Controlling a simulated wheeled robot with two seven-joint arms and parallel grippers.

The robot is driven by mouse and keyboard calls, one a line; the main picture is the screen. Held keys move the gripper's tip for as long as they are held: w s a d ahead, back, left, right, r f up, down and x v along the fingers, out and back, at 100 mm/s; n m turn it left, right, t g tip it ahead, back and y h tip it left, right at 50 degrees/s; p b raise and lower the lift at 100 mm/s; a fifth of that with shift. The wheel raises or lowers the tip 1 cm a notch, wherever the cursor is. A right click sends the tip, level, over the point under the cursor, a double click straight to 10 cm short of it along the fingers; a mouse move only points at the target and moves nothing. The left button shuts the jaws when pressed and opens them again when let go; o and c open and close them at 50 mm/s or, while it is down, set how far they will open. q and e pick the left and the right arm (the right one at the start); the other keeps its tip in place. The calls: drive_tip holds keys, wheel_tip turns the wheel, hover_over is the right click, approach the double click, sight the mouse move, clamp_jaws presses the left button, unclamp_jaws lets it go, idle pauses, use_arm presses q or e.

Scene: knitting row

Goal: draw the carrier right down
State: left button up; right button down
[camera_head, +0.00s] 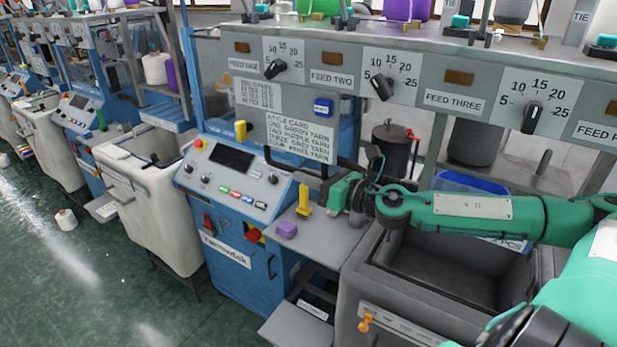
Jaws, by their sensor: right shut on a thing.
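My right gripper (326,192) reaches in from the right, low over the front of the blue knitting machine (233,230). It is shut on a small yellow upright handle (304,200), which I take to be the carrier's. The contact is small and partly hidden by the gripper. A black rail (283,163) runs behind the handle along the machine, and the gripper hides part of it. My left gripper is not in view.
A purple block (287,230) lies on the grey shelf just in front of the handle. A grey open bin (375,290) stands below my right arm. A white bin (150,200) stands left of the machine. Feed dials (533,117) line the panel above.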

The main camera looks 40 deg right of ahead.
use_arm(q)
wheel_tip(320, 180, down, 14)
drive_tip(key=b, duration=1.3)
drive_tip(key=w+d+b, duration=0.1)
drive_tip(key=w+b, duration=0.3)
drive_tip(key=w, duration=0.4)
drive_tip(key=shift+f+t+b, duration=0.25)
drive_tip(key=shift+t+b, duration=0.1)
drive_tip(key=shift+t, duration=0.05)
use_arm(e)
wheel_tip(320, 180, down, 26)
drive_tip(key=c, duration=1.4)
unclamp_jaws()
drive_tip(key=shift+d, duration=0.1)
drive_tip(key=shift+s, duration=0.1)
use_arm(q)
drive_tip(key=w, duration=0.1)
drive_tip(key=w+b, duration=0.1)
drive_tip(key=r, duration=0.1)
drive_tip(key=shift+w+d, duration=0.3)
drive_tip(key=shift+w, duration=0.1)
use_arm(e)
drive_tip(key=v, duration=1.3)
drive_tip(key=shift+s+d, duration=0.2)
drive_tip(key=shift+s, duration=0.05)
